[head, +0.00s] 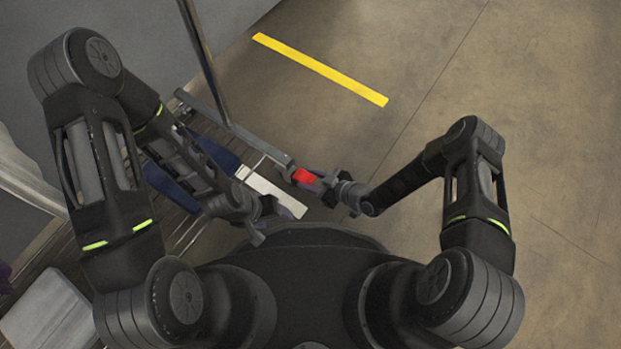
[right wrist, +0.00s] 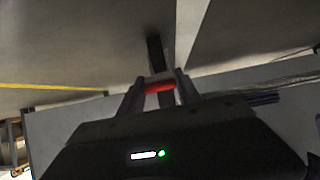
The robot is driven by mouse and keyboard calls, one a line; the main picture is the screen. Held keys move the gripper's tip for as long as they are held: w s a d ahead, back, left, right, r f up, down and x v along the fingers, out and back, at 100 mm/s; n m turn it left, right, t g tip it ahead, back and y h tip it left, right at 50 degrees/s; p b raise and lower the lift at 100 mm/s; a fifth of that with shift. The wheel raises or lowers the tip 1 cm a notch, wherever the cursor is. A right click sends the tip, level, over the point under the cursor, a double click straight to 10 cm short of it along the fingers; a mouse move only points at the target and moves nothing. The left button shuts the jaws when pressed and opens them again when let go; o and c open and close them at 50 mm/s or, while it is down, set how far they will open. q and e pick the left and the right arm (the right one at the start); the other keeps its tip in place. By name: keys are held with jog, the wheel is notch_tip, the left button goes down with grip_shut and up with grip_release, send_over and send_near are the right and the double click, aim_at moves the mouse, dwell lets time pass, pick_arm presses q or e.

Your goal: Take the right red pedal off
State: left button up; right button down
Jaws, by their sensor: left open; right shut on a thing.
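The red pedal (head: 303,176) is at the near right end of the grey base bar (head: 262,147) of a metal rack in the head view. My right gripper (head: 309,180) is shut on it from the right. In the right wrist view the red pedal (right wrist: 159,86) lies across between the two fingers of my right gripper (right wrist: 160,84), in front of a dark bar. Whether the pedal is still attached to the bar I cannot tell. My left gripper (head: 264,222) is open, to the lower left of the pedal, and seems empty.
The rack's upright pole (head: 203,62) rises from the base bar. Dark blue things (head: 170,187) and a white strip (head: 270,190) lie near my left arm. A yellow floor line (head: 320,68) is beyond. The floor on the right is clear.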

aim_at(313, 181)
jog(key=c, duration=0.8)
grip_release()
jog(key=shift+c, duration=0.2)
jog(key=p+v, duration=0.2)
jog(key=v, duration=0.4)
jog(key=shift+s+d+r+p, duration=0.2)
jog(key=shift+r+p, duration=0.05)
jog(key=shift+p, duration=0.05)
jog(key=shift+s+d+r, duration=0.2)
jog(key=shift+s+d, duration=0.05)
jog(key=shift+d, duration=0.15)
